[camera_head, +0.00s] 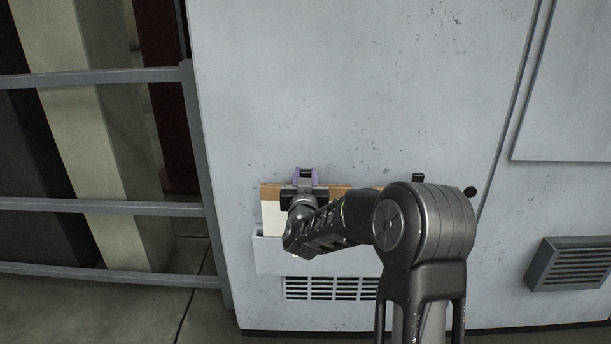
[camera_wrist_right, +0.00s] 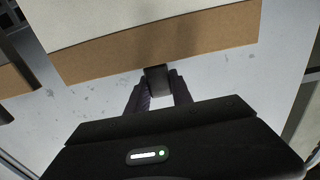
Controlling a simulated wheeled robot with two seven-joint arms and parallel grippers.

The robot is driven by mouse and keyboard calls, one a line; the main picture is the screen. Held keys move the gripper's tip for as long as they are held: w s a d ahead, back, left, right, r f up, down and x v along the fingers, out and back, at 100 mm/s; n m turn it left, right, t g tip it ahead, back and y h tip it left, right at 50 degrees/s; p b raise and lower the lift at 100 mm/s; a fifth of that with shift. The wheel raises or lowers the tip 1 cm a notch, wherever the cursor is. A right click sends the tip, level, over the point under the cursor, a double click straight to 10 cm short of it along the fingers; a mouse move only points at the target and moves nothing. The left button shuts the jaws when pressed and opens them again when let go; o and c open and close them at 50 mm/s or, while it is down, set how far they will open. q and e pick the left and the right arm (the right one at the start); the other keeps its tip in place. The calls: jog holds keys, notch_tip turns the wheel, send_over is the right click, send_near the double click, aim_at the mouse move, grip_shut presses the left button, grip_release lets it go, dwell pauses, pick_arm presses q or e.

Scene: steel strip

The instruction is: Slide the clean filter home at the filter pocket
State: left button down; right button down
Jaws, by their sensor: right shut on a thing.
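The clean filter (camera_head: 272,216), a pale panel with a brown top edge, stands upright against the grey cabinet. Its lower part is hidden behind the front wall of the pale filter pocket (camera_head: 268,257); how deep it sits I cannot tell. My right gripper (camera_head: 305,174) is at the filter's top edge, and my right arm covers much of the panel. In the right wrist view, the gripper's fingers (camera_wrist_right: 158,92) are shut on a dark tab (camera_wrist_right: 157,79) on the filter's brown edge (camera_wrist_right: 160,45). My left gripper is out of view.
A slotted vent (camera_head: 330,289) is below the pocket. Grey rails (camera_head: 100,207) stand at the left. The cabinet face above the filter is clear.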

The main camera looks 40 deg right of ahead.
jog(key=shift+f, duration=0.1)
dwell(0.3)
jog(key=c, duration=1.1)
grip_release()
jog(key=shift+o, duration=0.2)
jog(key=v, duration=0.8)
jog(key=shift+w, duration=0.1)
